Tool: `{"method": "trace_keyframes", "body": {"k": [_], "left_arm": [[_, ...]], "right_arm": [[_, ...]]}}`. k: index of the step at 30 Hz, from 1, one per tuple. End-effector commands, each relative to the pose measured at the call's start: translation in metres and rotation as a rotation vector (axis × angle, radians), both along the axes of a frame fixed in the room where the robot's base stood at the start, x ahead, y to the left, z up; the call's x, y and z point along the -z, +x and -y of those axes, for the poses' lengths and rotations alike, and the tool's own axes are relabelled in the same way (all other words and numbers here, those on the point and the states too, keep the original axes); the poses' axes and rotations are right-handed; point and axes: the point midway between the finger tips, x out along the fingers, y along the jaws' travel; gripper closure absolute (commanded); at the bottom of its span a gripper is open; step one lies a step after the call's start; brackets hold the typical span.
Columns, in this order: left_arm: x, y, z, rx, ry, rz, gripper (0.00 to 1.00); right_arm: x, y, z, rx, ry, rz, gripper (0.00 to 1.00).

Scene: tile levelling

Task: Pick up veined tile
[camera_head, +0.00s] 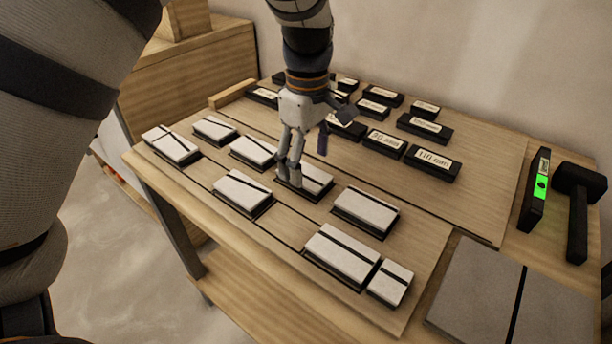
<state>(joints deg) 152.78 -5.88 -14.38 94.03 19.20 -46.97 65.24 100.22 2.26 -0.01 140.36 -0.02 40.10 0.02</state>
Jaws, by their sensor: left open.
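Several pale tiles with dark vein-like lines lie on dark blocks on the wooden bench; I cannot tell for certain which one the task means. My left gripper (289,178) is open and points down at a pale tile (317,180) in the middle, with its fingertips at that tile's left part. The fingers hide some of this tile, and I cannot tell whether they touch it. A tile with a clear dark stripe (342,254) lies nearer the front, with a small striped tile (391,283) to its right. My right gripper is not in view.
Black blocks with white labels (383,141) stand in rows behind the tiles. A level with a green window (540,188) and a black mallet (578,205) lie at the right. Grey slabs (474,285) lie front right. A bare patch (287,228) shows between the tiles.

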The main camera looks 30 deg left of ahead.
Motion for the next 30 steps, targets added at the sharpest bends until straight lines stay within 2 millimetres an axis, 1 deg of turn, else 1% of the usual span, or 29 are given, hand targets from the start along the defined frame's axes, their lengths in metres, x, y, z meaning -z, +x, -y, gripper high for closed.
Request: {"method": "trace_keyframes", "body": {"k": [1, 3, 6, 13, 14, 15, 17, 18, 20, 21, 28, 30], "left_arm": [[0.014, 0.001, 0.001, 0.000, 0.000, -0.009, 0.30], [0.027, 0.002, 0.001, -0.001, 0.000, -0.008, 0.30], [0.037, 0.002, 0.001, -0.001, -0.001, -0.003, 0.30], [0.038, 0.002, 0.001, 0.000, 0.000, 0.000, 0.30], [0.037, 0.002, 0.001, 0.000, 0.000, 0.000, 0.37], [0.037, 0.002, 0.001, 0.000, 0.000, 0.000, 0.46], [0.037, 0.002, 0.001, 0.000, 0.000, 0.000, 0.59], [0.037, 0.002, 0.001, 0.000, 0.000, 0.000, 0.69], [0.037, 0.002, 0.001, 0.000, 0.000, -0.001, 0.82], [0.037, 0.002, 0.001, 0.000, 0.000, -0.001, 0.84], [0.037, 0.002, 0.001, 0.000, 0.000, 0.000, 0.84], [0.034, 0.001, 0.001, 0.000, 0.000, 0.001, 0.84]], "right_arm": [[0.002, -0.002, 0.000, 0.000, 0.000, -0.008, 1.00], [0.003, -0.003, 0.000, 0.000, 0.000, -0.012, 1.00], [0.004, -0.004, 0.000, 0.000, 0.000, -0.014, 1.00], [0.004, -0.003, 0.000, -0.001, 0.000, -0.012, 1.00], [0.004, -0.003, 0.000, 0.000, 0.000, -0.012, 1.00], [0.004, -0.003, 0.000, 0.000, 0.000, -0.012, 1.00], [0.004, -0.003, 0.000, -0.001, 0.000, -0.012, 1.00], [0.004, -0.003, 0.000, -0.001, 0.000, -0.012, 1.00], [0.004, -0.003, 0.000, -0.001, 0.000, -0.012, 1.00], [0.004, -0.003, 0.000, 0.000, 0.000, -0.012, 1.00], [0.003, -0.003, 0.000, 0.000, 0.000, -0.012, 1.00], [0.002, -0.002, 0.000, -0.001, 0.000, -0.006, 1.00]]}}
